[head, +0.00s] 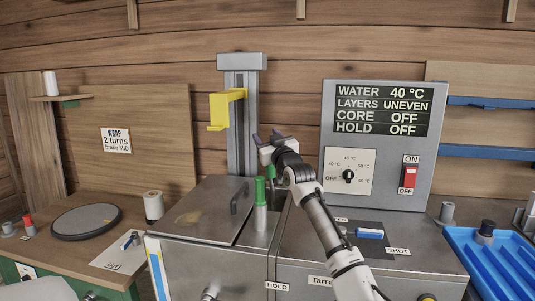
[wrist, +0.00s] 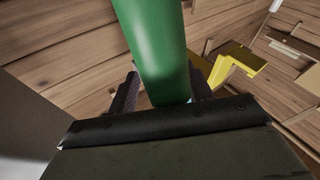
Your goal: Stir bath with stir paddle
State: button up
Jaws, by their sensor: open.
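A green-handled tool (head: 260,191), which looks like the stir paddle, stands upright at the right edge of a steel tank's lid; its lower end is hidden. A second green top shows just behind it. My gripper (head: 266,139) is open, raised above and slightly right of the green handles, with dark purple fingers. In the wrist view a green cylinder (wrist: 156,45) fills the upper middle, lined up between my open fingers (wrist: 163,92); I cannot tell whether it touches them. The steel tank, which seems to be the bath, has a flat lid (head: 208,192) with a handle, so its inside is hidden.
A control panel (head: 435,170) reads water 40 °C, layers uneven, core off, hold off. A yellow bracket (head: 218,110) sits on a steel column (head: 241,75) behind the tank. A blue tray (head: 460,243) is at right. A dark round disc (head: 86,221) lies on the left bench.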

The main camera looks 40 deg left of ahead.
notch_tip(320, 180, up, 14)
jog(key=p, duration=0.2)
jog(key=shift+a+f, duration=0.1)
